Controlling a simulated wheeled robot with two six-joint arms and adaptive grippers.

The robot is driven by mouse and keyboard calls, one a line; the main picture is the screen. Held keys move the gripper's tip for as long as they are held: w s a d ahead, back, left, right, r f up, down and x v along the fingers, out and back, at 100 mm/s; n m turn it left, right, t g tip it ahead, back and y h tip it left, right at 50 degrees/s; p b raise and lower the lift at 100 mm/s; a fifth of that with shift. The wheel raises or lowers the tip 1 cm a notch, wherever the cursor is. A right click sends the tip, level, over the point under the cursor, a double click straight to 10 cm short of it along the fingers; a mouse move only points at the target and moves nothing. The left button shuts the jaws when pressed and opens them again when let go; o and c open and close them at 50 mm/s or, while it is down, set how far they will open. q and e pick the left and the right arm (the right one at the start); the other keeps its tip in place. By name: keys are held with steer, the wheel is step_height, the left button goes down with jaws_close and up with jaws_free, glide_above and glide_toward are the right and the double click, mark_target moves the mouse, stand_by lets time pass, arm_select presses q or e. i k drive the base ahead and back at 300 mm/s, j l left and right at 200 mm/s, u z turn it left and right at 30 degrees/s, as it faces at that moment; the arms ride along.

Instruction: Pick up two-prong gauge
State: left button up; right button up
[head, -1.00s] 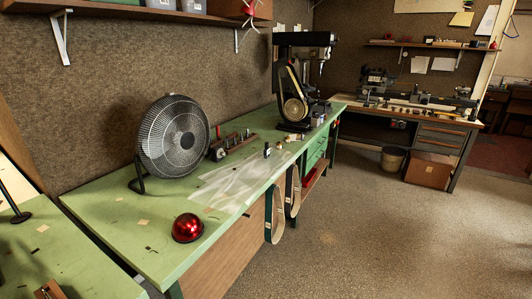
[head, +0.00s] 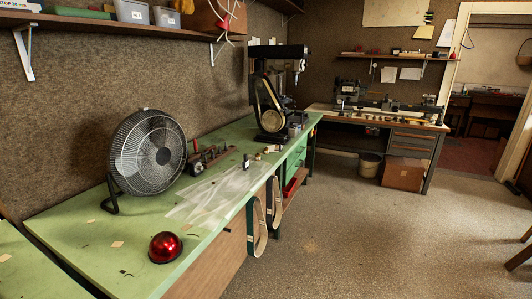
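I cannot pick out a two-prong gauge in the head view. The green workbench (head: 75,235) runs along the left wall. A small dark upright item (head: 246,161) and a rack of small tools (head: 208,160) stand on it; they are too small to tell in detail. Neither of my grippers is in view.
A black fan (head: 148,152) and a red dome (head: 165,247) stand on the green bench. A belt machine (head: 270,105) stands at its far end, and belts (head: 257,225) hang at its front edge. A bucket (head: 369,165) and a box (head: 403,174) are by the far bench. The floor (head: 340,235) is clear.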

mark_target(245, 164)
steer(key=i+l+u, duration=0.15)
steer(key=u, duration=1.05)
steer(key=i+l+u, duration=0.2)
steer(key=l+u, duration=0.2)
steer(key=l, duration=0.5)
steer(key=i+l+u, duration=0.1)
steer(key=l+u, duration=0.35)
steer(key=l, duration=0.5)
steer(key=l+u, duration=0.4)
steer(key=l, duration=0.55)
steer(key=k, duration=0.05)
